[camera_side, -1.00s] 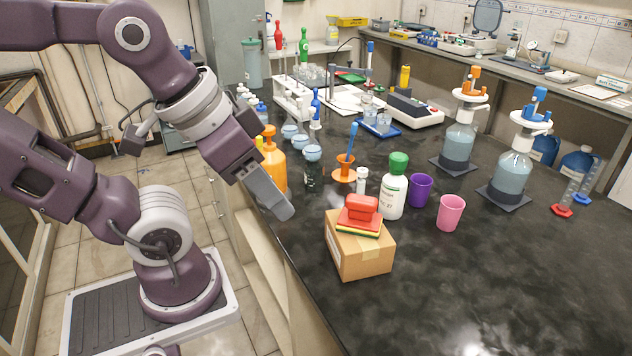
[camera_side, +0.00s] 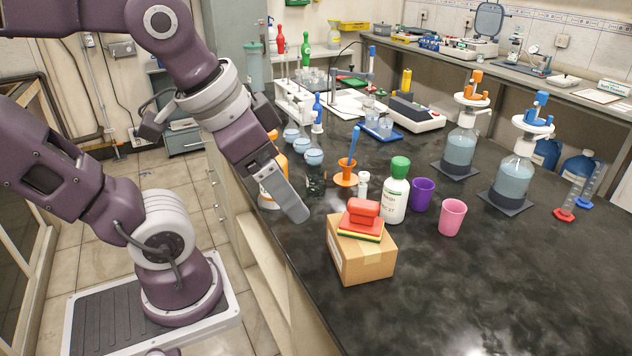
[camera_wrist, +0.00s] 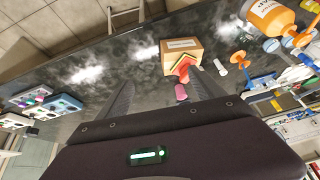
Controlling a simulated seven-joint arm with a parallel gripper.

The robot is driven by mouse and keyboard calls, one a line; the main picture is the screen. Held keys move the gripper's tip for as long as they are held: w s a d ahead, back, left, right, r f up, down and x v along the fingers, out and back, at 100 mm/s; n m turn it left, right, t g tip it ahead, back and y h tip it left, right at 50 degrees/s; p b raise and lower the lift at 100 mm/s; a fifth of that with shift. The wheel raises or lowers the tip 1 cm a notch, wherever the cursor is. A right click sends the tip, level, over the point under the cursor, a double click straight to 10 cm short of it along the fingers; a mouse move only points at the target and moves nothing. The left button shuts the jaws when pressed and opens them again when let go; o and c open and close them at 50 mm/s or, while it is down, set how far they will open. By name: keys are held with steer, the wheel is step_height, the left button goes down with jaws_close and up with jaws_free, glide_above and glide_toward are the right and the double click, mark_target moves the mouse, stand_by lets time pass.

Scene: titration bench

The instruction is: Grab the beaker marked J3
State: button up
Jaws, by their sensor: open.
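Small clear glass beakers with liquid stand on a blue tray (camera_side: 378,133) in the middle of the bench in the side view. One beaker (camera_side: 386,125) is on its right half and another (camera_side: 371,118) is behind it to the left. Their marks are too small to read, so I cannot tell which is J3. My gripper (camera_side: 298,212) is above the bench's near left edge, well apart from the tray, left of the cardboard box. In the wrist view my open gripper (camera_wrist: 165,92) has two dark fingers spread apart, with nothing held between them.
A cardboard box (camera_side: 361,262) with sponges stands close by my gripper. A white bottle (camera_side: 395,200), purple cup (camera_side: 422,194), pink cup (camera_side: 452,217) and orange pump bottle (camera_side: 271,184) stand nearby. An orange holder (camera_side: 345,179) is nearer the tray. The front right bench is clear.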

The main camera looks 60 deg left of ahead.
steer(key=w+a+r+m+g+y, duration=0.15)
steer(key=w+a+m, duration=0.35)
steer(key=w, duration=0.6)
steer(key=m+g+h, duration=0.2)
steer(key=m+g, duration=0.2)
steer(key=m, duration=0.8)
glide_above(316, 179)
steer(key=w+a, duration=0.2)
step_height(316, 179, down, 21)
steer(key=f, duration=0.7)
steer(key=shift+s+a+f, duration=0.25)
steer(key=shift+s, duration=0.05)
steer(key=c, duration=1.5)
steer(key=shift+o, duration=0.2)
steer(key=shift+r, duration=0.15)
